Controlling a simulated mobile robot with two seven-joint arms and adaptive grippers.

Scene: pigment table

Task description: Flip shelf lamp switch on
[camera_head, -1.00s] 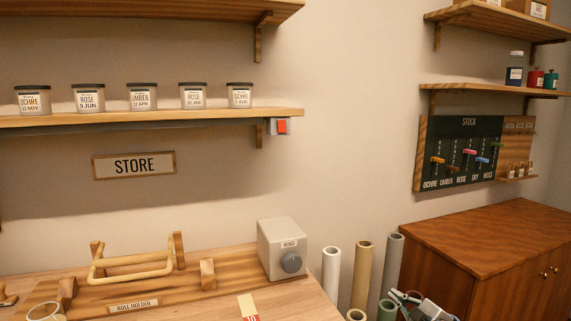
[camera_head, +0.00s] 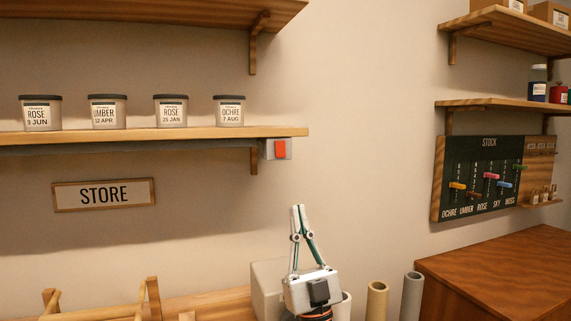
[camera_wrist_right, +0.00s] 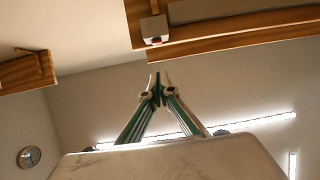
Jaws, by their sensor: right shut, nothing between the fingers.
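The shelf lamp switch (camera_head: 280,149) is a red rocker on a light grey plate, at the right end of the shelf with jars, just right of a wooden bracket. In the right wrist view the switch box (camera_wrist_right: 154,30) shows from below, under the shelf, ahead of the fingertips. My right gripper (camera_head: 298,208) points up, shut and empty, below the switch and a little to its right, apart from it. It also shows in the right wrist view (camera_wrist_right: 154,80) with its fingertips together. My left gripper is not in view.
The jar shelf (camera_head: 200,134) holds several labelled jars. A STORE sign (camera_head: 104,195) hangs below it. A grey box (camera_head: 266,285) stands partly behind my right gripper. Paper rolls (camera_head: 376,300) stand to the right. The wall around the switch is clear on its right.

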